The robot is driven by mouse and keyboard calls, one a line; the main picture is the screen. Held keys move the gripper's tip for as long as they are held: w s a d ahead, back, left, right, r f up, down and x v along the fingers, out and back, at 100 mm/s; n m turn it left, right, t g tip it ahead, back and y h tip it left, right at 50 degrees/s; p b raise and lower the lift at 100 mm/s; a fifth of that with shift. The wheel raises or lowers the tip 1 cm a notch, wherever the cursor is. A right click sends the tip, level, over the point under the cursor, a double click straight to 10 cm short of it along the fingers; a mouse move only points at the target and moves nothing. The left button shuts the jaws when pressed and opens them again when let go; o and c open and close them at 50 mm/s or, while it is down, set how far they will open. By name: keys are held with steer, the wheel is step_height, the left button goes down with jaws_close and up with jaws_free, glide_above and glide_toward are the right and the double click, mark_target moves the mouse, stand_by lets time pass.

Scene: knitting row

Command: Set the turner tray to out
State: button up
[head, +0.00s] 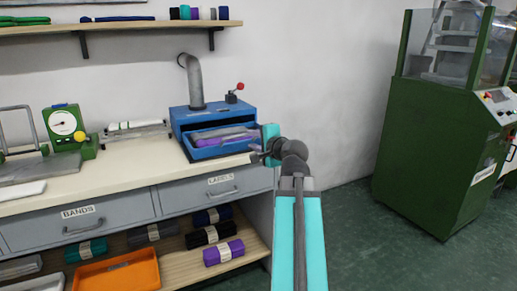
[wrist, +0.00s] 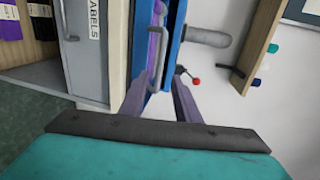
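The turner is a blue box (head: 205,113) with a grey pipe on top, standing at the right end of the bench. Its blue tray (head: 215,151) shows at the front opening, with grey and purple rolled pieces in it; how far it projects I cannot tell. My gripper (head: 256,154) is at the right side of the tray. In the wrist view the scene is turned sideways, and my gripper (wrist: 160,82) has its two fingers apart, with the blue tray edge and a grey handle (wrist: 155,88) between or just beyond them. Contact cannot be made out.
A red-knobbed lever (head: 237,90) stands on the turner's right top. Drawers marked BANDS and LABELS (head: 215,188) sit below. A green machine (head: 437,145) stands right, with open floor before it.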

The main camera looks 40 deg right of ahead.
steer(key=shift+s+a+f+b, duration=0.1)
steer(key=shift+s+f+b, duration=0.2)
steer(key=shift+b, duration=0.85)
steer(key=shift+r+p+v, duration=0.25)
steer(key=shift+p+v, duration=0.25)
steer(key=shift+v, duration=1)
steer(key=shift+w, duration=0.1)
